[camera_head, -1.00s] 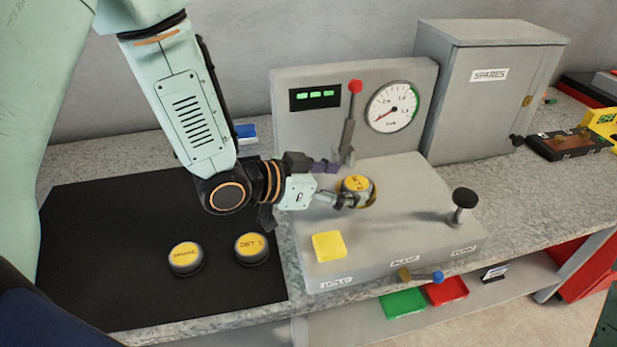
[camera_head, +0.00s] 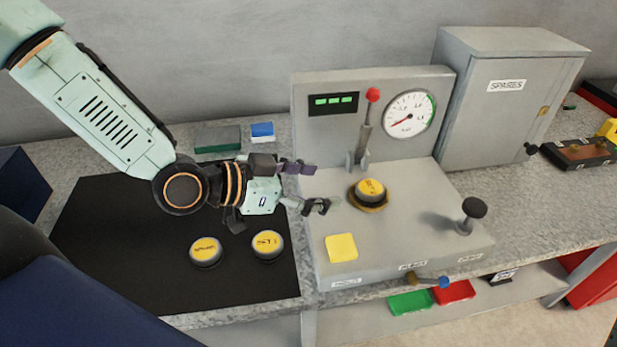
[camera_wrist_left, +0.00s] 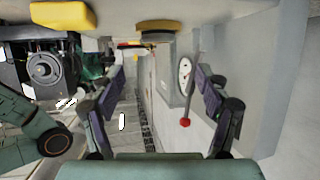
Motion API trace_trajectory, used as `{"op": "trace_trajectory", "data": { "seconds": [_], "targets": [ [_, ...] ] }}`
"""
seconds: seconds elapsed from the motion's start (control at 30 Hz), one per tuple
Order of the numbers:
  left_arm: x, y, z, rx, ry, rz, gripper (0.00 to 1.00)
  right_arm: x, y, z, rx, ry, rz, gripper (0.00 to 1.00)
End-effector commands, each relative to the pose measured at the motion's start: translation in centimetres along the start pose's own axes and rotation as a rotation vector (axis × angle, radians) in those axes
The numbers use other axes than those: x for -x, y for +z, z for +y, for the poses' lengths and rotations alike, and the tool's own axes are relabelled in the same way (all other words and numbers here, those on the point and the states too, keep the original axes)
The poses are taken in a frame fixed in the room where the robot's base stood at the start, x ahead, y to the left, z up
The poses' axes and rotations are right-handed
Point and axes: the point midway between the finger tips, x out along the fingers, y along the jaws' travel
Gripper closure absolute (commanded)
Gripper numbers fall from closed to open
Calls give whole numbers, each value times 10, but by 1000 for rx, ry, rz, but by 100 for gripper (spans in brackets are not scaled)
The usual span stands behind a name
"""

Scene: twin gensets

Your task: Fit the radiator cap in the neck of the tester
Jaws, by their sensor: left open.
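A radiator cap (camera_head: 370,189) with a yellow top sits in the brass-rimmed neck (camera_head: 369,207) on the grey tester (camera_head: 420,215). It stands a little proud of the rim; I cannot tell whether it is fully seated. My left gripper (camera_head: 317,187) is open and empty, to the left of the cap and apart from it. In the left wrist view the open fingers (camera_wrist_left: 158,85) have nothing between them, and the neck (camera_wrist_left: 160,26) shows above them. My right gripper is not in view.
Two more yellow-topped caps (camera_head: 206,250) (camera_head: 267,244) rest on the black mat (camera_head: 130,270).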

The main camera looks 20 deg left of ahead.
Motion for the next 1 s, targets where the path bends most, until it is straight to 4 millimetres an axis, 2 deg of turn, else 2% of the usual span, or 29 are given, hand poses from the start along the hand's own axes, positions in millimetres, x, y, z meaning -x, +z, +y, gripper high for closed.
{"op": "trace_trajectory", "data": {
  "seconds": [0.3, 1.0],
  "targets": [
    [14, -2, 1, 1, 2, 4, 25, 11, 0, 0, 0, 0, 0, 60],
    [15, 0, 2, -1, 4, 3, 25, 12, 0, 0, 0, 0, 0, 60]
  ]
}}
